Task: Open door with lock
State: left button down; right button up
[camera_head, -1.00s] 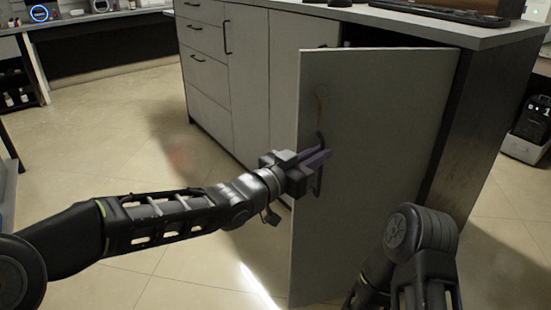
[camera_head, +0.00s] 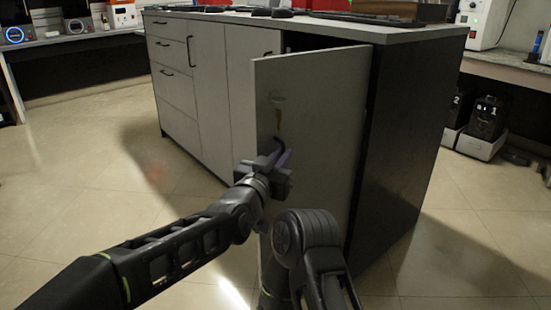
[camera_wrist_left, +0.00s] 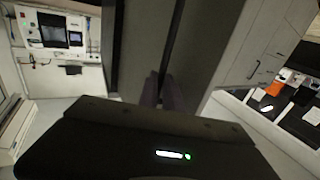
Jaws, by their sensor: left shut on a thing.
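The cabinet door (camera_head: 318,105) is a pale grey panel. It stands swung out from the right end of the cabinet, partly open. A small brownish lock or key-like piece (camera_head: 278,115) shows on its face above the handle. My left gripper (camera_head: 282,160) is at the door's dark handle (camera_head: 266,163) and is shut on it; the fingers hide much of the handle. In the left wrist view the fingers (camera_wrist_left: 163,90) reach toward a grey panel, and the grip itself is not clear. My right arm shows low in the head view, but its gripper cannot be made out.
The cabinet (camera_head: 215,95) has drawers and other doors with dark handles, under a light counter top (camera_head: 330,27). My right arm is close in front of the open door. Black boxes (camera_head: 487,118) stand on the far right. Tiled floor (camera_head: 75,210) is clear at the left.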

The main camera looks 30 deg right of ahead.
pick_arm(q)
jog(key=shift+s+d+r, duration=0.15)
jog(key=shift+s+d, duration=0.1)
jog(key=shift+s, duration=0.05)
jog(key=c, duration=1.7)
grip_release()
jog(key=shift+d, duration=0.1)
jog(key=shift+o, duration=0.9)
jog(key=shift+w, duration=0.2)
jog(key=shift+a, duration=0.2)
jog(key=p+v, duration=0.1)
jog(key=v, duration=0.6)
jog(key=shift+s+a, duration=0.25)
jog(key=shift+a, duration=0.05)
